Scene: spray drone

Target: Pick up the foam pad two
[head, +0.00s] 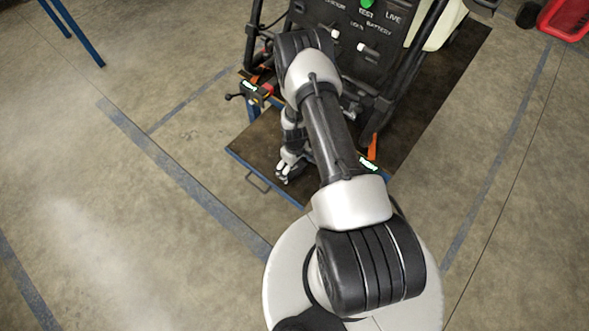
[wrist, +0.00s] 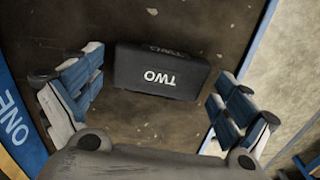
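Foam pad two (wrist: 160,75) is a black block with white "TWO" lettering, upside down in the wrist view. It lies on a dark, worn brown surface. My gripper (head: 285,171) is low over the brown board in the head view. In the wrist view its blue-padded fingers are spread wide, one on each side of the pad, with gaps between them and the pad. Nothing is held. I cannot make out the pad in the head view, where my gripper and arm cover that area.
Orange pieces (head: 371,147) flank the board. A blue strip lettered "ONE" (wrist: 17,118) is at left in the wrist view.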

